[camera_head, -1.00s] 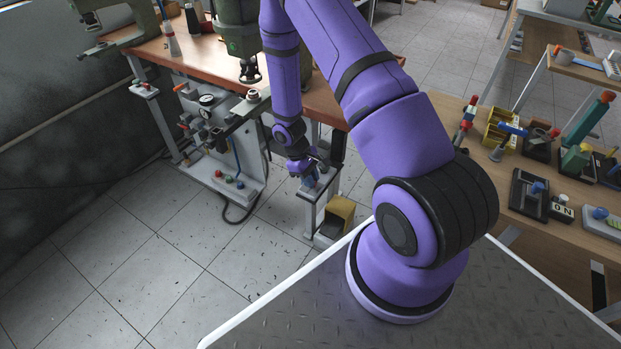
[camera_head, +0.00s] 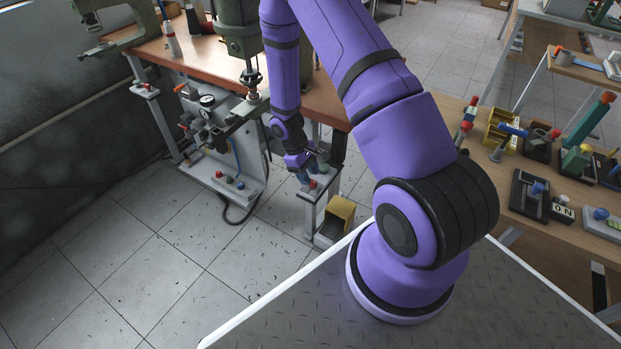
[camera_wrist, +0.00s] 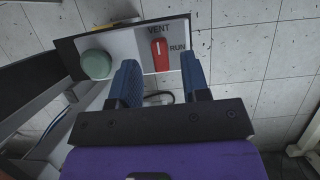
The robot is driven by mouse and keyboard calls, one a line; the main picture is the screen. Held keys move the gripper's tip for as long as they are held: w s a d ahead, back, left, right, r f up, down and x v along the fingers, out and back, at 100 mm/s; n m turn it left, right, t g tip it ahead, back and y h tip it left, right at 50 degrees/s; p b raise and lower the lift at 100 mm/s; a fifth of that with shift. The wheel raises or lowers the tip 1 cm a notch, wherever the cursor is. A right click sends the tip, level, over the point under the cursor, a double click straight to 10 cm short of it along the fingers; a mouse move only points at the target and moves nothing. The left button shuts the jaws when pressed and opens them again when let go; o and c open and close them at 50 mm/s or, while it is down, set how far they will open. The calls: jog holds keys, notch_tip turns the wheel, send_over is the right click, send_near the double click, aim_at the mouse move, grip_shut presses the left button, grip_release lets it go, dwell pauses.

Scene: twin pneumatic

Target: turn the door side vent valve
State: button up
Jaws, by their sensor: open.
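The vent valve's red lever (camera_wrist: 160,56) with a white mark sits on a pale panel (camera_wrist: 133,45) in the wrist view. It lies upright in the picture, with VENT printed above it and RUN to its right. A round green button (camera_wrist: 97,65) is to its left. My gripper (camera_wrist: 159,72) is open, its blue fingers to the left and right of the lever's lower end; I see no contact. In the head view my gripper (camera_head: 305,178) hangs over the small panel stand (camera_head: 312,205) at the bench's near right corner, partly hiding its top.
A yellow bin (camera_head: 337,215) stands at the foot of the stand. A pneumatic unit (camera_head: 215,160) with gauge and hoses is to the left under the bench (camera_head: 320,100). The floor in front is clear.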

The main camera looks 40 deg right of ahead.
jog(key=v, duration=0.8)
jog(key=shift+r, duration=0.3)
jog(key=shift+w, duration=0.1)
jog(key=s+a+r+m+t, duration=0.1)
jog(key=s+a+r+t, duration=0.1)
jog(key=r, duration=1.1)
jog(key=s+a+r+m+t, duration=0.1)
jog(key=a+r+t, duration=0.1)
jog(key=r, duration=1.2)
jog(key=s+a+r+m+t, duration=0.1)
jog(key=s+a+r+t, duration=0.1)
jog(key=s+r, duration=0.6)
jog(key=s+a+r+m+t+y, duration=0.1)
jog(key=s+a+r+t, duration=0.2)
jog(key=s+r, duration=0.4)
jog(key=s, duration=0.5)
jog(key=shift+a+r+t+y, duration=0.15)
jog(key=shift+r+t+y, duration=0.15)
jog(key=shift+r, duration=0.05)
jog(key=shift+w, duration=0.1)
dwell(1.7)
